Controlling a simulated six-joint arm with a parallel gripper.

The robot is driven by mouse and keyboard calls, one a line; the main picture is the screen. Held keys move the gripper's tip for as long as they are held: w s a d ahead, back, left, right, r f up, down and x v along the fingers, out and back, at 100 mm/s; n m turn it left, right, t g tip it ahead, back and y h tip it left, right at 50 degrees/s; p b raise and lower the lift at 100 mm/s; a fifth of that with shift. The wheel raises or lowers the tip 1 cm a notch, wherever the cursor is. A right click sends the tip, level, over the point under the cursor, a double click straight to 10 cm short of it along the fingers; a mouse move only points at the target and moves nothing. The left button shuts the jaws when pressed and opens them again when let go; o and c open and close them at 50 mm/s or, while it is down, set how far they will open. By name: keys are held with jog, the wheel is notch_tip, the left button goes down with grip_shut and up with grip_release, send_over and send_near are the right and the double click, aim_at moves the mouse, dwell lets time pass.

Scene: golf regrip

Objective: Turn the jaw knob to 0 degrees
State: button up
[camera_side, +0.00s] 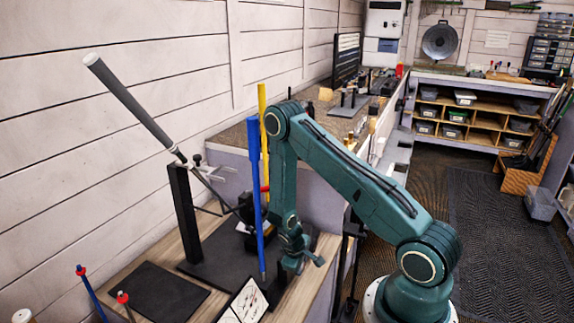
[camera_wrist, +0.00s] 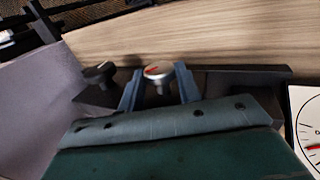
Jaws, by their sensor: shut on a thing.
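In the wrist view, a silver round knob (camera_wrist: 158,72) with a red mark on its pale face sits between the two blue fingers of my gripper (camera_wrist: 158,86). I take it to be the jaw knob. The fingers are shut on its sides. A dark knob (camera_wrist: 98,72) stands left of it, apart from my fingers. In the side view, my gripper (camera_side: 302,262) is low at the right end of the black bench fixture (camera_side: 215,262), and the knob cannot be made out there. A golf club with a grey grip (camera_side: 135,105) slants up from the clamp post (camera_side: 183,205).
A blue upright grip (camera_side: 255,185) and a yellow rod (camera_side: 263,110) stand close to my arm. A white dial card (camera_side: 243,303) lies in front; a dial (camera_wrist: 308,135) shows at the wrist view's right edge. A black mat (camera_side: 160,293) lies on the wooden bench.

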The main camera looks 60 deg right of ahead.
dwell(0.3)
jog(key=o, duration=1)
jog(key=shift+c, duration=0.2)
jog(key=shift+a+r, duration=0.1)
jog(key=shift+r, duration=0.05)
jog(key=v, duration=1.3)
jog(key=shift+a+r, duration=0.15)
